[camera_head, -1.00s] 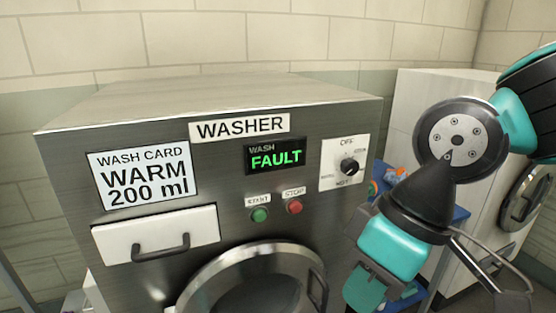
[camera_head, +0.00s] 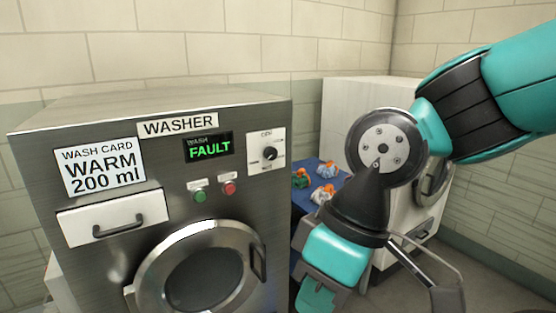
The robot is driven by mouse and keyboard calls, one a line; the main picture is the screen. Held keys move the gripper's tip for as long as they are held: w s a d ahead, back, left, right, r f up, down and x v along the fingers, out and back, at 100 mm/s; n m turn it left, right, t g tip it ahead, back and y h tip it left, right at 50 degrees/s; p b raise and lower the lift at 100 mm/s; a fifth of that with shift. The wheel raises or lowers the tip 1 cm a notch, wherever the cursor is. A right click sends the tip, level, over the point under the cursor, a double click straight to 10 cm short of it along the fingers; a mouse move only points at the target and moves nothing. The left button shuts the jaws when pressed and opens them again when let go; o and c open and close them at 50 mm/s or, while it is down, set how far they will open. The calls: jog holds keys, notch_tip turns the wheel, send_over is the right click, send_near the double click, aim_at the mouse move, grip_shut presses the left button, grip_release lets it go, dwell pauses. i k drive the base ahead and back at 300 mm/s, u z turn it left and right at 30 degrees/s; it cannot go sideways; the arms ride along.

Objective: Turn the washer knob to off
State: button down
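The washer (camera_head: 90,225) is a grey metal machine on the left of the head view. Its black knob (camera_head: 270,153) sits on a white dial plate (camera_head: 266,140) at the upper right of the front panel, with OFF at the top of the plate. The pointer setting is too small to read. The display (camera_head: 209,148) shows WASH FAULT in green. My gripper (camera_head: 318,300) hangs to the right of the washer, below and apart from the knob. Its fingertips are at the bottom edge, so its opening is unclear.
A green button (camera_head: 200,196) and a red button (camera_head: 229,189) lie left of and below the knob. The round door (camera_head: 200,275) has a handle. A blue surface with several small items (camera_head: 325,170) and a white machine (camera_head: 350,100) stand behind my arm.

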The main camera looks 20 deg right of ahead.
aim_at(270, 153)
jog(key=z, duration=0.2)
jog(key=i, duration=1.1)
